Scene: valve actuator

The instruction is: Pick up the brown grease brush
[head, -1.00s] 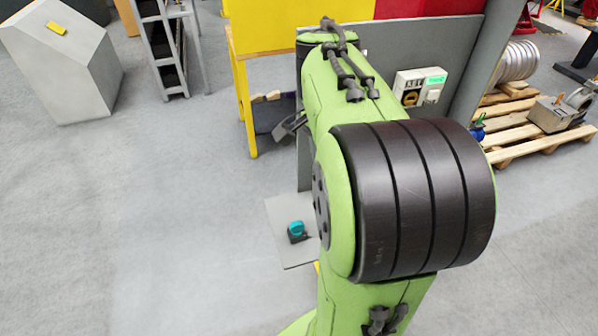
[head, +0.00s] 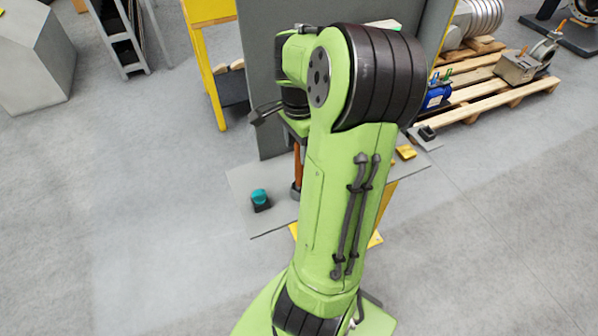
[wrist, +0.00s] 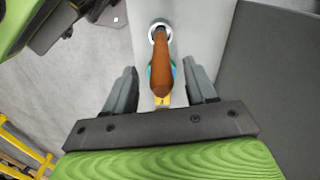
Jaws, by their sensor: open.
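The brown grease brush (wrist: 163,72) shows in the wrist view as a brown handle seen nearly end-on, between the two fingers of my gripper (wrist: 160,76). The fingers are apart with gaps on both sides of the handle, so the gripper is open. In the head view the brush (head: 298,166) stands upright on the small grey table, partly behind my green arm. My gripper is mostly hidden there. A pale ring (wrist: 160,30) shows at the handle's far end in the wrist view; I cannot tell how it relates to the brush.
The grey table (head: 250,182) holds a teal-topped knob (head: 260,200) left of the brush. A grey upright panel (head: 262,75) stands close behind it. A yellow workbench (head: 207,70) is behind left; a pallet (head: 495,98) with parts is at right.

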